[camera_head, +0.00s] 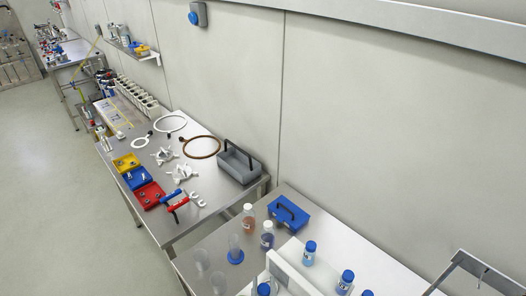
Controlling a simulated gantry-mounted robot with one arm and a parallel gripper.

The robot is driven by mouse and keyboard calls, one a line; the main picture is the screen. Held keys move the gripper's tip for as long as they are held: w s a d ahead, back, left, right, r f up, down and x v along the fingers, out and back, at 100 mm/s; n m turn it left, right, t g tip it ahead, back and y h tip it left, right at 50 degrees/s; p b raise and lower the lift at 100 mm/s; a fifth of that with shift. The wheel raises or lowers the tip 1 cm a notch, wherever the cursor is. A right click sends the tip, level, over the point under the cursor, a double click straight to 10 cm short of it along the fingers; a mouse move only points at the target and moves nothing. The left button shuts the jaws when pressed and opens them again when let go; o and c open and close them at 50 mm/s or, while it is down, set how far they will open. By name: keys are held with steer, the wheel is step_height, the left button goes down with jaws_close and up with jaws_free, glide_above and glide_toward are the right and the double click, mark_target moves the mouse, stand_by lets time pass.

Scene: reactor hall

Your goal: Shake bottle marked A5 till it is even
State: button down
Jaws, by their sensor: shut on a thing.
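Several bottles stand on the near bench, and no A5 marking is legible on any of them. A white-capped bottle with brownish contents (249,222) stands beside a white-capped bottle with dark purple contents (267,240). A blue-capped bottle (309,254) with pale blue contents and another blue-capped bottle (345,283) stand to the right, by a white block-like object (292,275). More blue caps show at the bottom edge, their bodies mostly cut off. I cannot make out my gripper in this view, so what it holds is not shown.
A blue carrier with a handle (289,212) and clear glassware (235,250) share the near bench. A grey metal frame (475,268) rises at lower right. The farther bench holds coloured bins (137,177), rings and a grey toolbox (239,163).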

steer(key=shift+s+a+r+p, duration=0.1)
steer(key=shift+s+r+p, duration=0.15)
steer(key=shift+r+p, duration=0.4)
steer(key=shift+s+d+r+p, duration=0.1)
steer(key=shift+s+r+p, duration=0.15)
steer(key=shift+p, duration=0.75)
steer(key=shift+s+a+r+p, duration=0.1)
steer(key=shift+s+r+p, duration=0.15)
steer(key=shift+r+p, duration=0.4)
